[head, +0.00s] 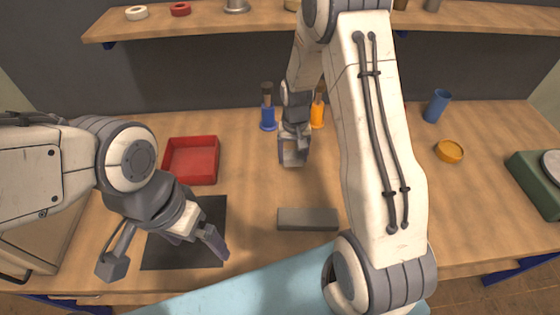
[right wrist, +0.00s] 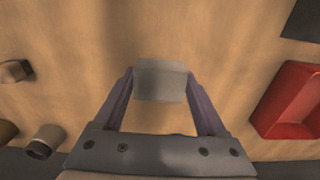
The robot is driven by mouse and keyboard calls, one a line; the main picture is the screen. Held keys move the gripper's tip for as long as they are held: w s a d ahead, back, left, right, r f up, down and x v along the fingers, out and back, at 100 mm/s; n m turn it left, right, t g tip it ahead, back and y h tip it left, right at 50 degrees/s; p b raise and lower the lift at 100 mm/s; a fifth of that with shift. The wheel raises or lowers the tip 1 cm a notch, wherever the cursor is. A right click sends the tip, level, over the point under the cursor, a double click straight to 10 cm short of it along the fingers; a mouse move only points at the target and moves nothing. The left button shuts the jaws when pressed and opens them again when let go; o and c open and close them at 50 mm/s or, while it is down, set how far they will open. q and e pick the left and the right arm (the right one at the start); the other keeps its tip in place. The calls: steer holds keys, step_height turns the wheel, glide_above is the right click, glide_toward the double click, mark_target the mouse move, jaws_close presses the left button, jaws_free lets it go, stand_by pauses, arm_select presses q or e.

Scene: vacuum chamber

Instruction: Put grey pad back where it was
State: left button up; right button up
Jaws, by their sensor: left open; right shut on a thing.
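A light grey block, which looks like the grey pad (right wrist: 160,79), sits between the fingertips of my right gripper (right wrist: 160,85) in the right wrist view. In the head view my right gripper (head: 293,150) is shut on it, over the middle of the table, in front of the blue and orange holders. The pad is small there, and I cannot tell whether it touches the table. A long grey slab (head: 308,219) lies nearer the front edge. My left gripper (head: 165,250) is open and empty above a dark grey mat (head: 212,209).
A red tray (head: 191,160) stands behind the mat. A blue holder (head: 268,120) and an orange holder (head: 317,115) stand behind my right gripper. A blue cup (head: 437,105), an orange dish (head: 449,151) and a green device (head: 537,180) are at the right. A shelf (head: 200,25) spans the back.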

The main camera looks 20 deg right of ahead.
mark_target(281, 170)
steer(key=w+a+f, duration=0.2)
steer(key=w, duration=0.1)
steer(key=shift+w+a+f+p, duration=0.25)
steer(key=shift+a+f+p, duration=0.05)
steer(key=shift+f+p, duration=0.1)
step_height(281, 170, down, 3)
steer(key=shift+f+p, duration=0.1)
steer(key=shift+p, duration=0.35)
steer(key=shift+f, duration=0.25)
